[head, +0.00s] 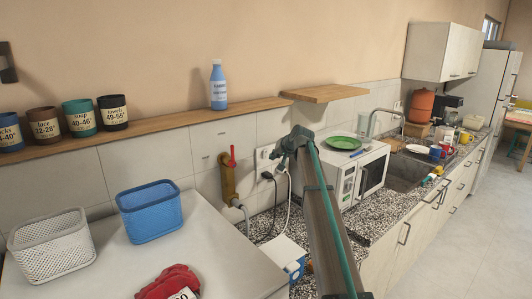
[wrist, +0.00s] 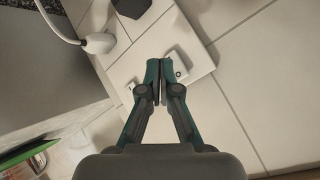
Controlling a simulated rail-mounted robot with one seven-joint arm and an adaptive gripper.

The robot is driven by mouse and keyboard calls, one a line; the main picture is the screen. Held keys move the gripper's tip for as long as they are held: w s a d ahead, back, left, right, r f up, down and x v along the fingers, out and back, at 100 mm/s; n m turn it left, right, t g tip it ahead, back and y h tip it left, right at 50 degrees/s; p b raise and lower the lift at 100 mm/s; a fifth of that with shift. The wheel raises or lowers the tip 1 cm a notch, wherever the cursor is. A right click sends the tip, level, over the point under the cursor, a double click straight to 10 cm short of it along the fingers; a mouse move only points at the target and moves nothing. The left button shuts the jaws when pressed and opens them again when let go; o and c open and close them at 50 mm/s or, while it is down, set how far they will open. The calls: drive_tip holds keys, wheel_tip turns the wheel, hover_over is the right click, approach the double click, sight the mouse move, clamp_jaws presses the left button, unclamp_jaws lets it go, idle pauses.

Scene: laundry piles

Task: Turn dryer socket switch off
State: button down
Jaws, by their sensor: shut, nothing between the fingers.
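A white socket plate (head: 263,154) is on the tiled wall behind the counter, left of my gripper (head: 283,150). In the wrist view the plate (wrist: 200,62) lies just beyond my gripper (wrist: 160,66). My gripper is shut and empty, with its fingertips over the plate. A raised white switch (wrist: 182,64) shows just right of the fingertips, and another small switch (wrist: 131,86) shows to their left. Whether the tips touch either is unclear. No label tells which switch is the dryer's.
A microwave (head: 362,178) with a green plate (head: 343,142) on it stands right of my arm. A wooden shelf (head: 180,117) carries cups and a blue bottle (head: 218,86). A white machine top at left holds a blue basket (head: 150,211), a white basket (head: 50,245) and red cloth (head: 166,282).

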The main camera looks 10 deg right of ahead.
sight(266, 155)
drive_tip(key=shift+w+a+r, duration=0.1)
drive_tip(key=shift+w+a, duration=0.3)
drive_tip(key=shift+w, duration=0.3)
idle(1.0)
drive_tip(key=shift+w+a, duration=0.25)
drive_tip(key=shift+w, duration=0.1)
drive_tip(key=shift+w+a+r, duration=0.1)
drive_tip(key=shift+w+a, duration=0.05)
drive_tip(key=shift+w, duration=0.1)
idle(0.6)
drive_tip(key=shift+s, duration=0.15)
drive_tip(key=shift+s+d+b, duration=0.35)
drive_tip(key=shift+s+d, duration=0.05)
drive_tip(key=shift+s, duration=0.1)
idle(0.5)
drive_tip(key=s+d, duration=0.1)
drive_tip(key=s, duration=0.1)
drive_tip(key=s+d, duration=0.1)
drive_tip(key=s, duration=0.1)
drive_tip(key=shift+s+d+f, duration=0.1)
drive_tip(key=shift+d+f, duration=0.25)
drive_tip(key=shift+f, duration=0.05)
